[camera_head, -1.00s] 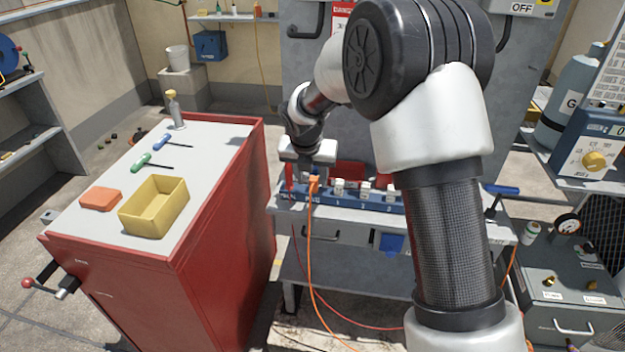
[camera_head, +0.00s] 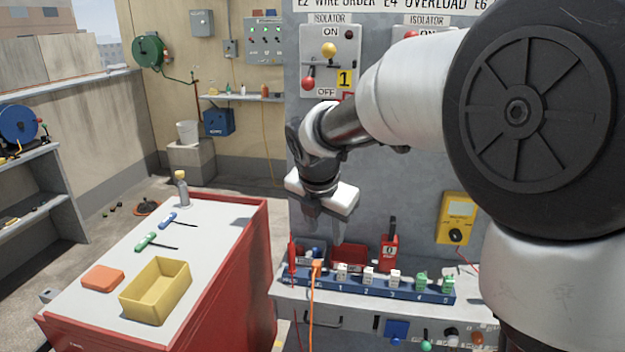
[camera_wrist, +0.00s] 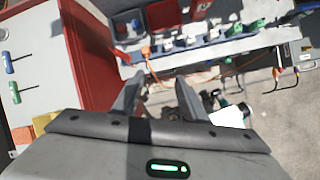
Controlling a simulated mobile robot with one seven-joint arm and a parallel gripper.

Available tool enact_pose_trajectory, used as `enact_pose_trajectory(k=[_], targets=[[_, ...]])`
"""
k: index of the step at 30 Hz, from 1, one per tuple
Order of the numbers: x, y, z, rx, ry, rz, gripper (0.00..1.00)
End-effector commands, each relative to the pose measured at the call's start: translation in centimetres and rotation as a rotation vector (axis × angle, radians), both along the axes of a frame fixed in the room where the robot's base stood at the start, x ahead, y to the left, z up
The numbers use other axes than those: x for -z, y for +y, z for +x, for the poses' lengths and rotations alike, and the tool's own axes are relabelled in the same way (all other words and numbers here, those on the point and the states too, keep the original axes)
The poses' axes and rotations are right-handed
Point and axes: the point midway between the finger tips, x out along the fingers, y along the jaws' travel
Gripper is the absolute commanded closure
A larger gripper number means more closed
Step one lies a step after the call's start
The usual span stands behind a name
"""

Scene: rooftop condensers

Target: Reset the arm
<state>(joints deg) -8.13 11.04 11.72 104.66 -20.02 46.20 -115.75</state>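My gripper (camera_head: 325,228) hangs fingers-down in front of the grey panel, above the blue terminal strip (camera_head: 375,288) on the workbench. In the wrist view (camera_wrist: 158,82) its two fingers stand apart with nothing between them. The arm is raised and bent, with its large black joint filling the right of the head view. The orange plug (camera_head: 316,267) sits at the left end of the strip, below and apart from the fingers.
A red cabinet (camera_head: 234,270) stands at the left with a yellow tray (camera_head: 157,312), an orange block (camera_head: 103,278), screwdrivers and a bottle on top. A yellow meter (camera_head: 457,218) is on the panel. The isolator (camera_head: 329,62) is above the gripper.

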Motion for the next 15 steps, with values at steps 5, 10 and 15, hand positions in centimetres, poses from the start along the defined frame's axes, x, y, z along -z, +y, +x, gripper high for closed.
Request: enact_pose_trajectory(k=[5,10,15], targets=[[-4.5,-5.5,-7.5,0.665,-0.094,0.275,0.6],[-6.0,-9.1,-14.9,1.295,-0.158,0.578,0.6],[-5.8,-10.8,-20.1,1.752,-0.18,0.822,0.6]])
